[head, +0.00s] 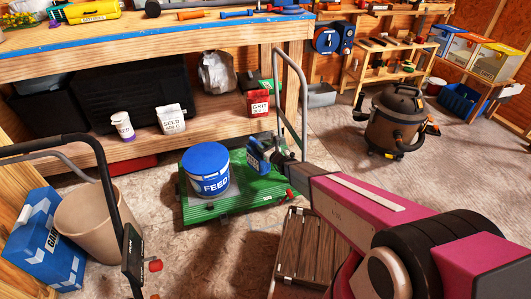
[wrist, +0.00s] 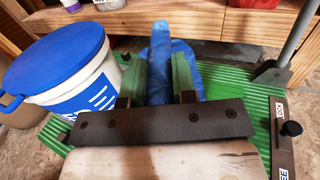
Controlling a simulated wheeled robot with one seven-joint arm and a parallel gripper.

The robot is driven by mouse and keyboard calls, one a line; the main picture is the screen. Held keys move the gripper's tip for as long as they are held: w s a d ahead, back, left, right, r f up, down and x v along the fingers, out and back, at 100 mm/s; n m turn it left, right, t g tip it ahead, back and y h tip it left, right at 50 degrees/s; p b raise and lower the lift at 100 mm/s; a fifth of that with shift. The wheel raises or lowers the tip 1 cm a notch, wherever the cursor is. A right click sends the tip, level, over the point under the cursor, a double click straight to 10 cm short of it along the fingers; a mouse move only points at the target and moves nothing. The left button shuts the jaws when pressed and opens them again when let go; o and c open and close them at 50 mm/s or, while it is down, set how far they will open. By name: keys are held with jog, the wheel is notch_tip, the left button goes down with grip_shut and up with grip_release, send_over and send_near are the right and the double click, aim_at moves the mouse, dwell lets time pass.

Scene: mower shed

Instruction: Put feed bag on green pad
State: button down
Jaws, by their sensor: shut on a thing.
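My gripper (head: 277,153) is shut on a small blue bag (head: 257,158) with white lettering, which I take to be the feed bag. In the wrist view the blue bag (wrist: 160,50) stands between the fingers (wrist: 168,72), with its lower part hidden by the gripper. The green pad (head: 230,205) is a ribbed platform on the floor. The bag is over or just beyond its right part; I cannot tell whether it touches. The pad's ribbed surface also shows in the wrist view (wrist: 235,82).
A white FEED bucket (head: 208,182) with blue lid stands on the pad, left of the bag. A grey upright handle (head: 303,105) rises at the pad's right. A workbench shelf (head: 150,150) is behind. A wooden slatted piece (head: 300,245) lies in front right.

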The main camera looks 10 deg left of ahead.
jog(key=w+f, duration=0.6)
jog(key=f, duration=0.1)
jog(key=shift+d+f, duration=0.2)
jog(key=shift+f, duration=0.25)
jog(key=c, duration=0.9)
grip_release()
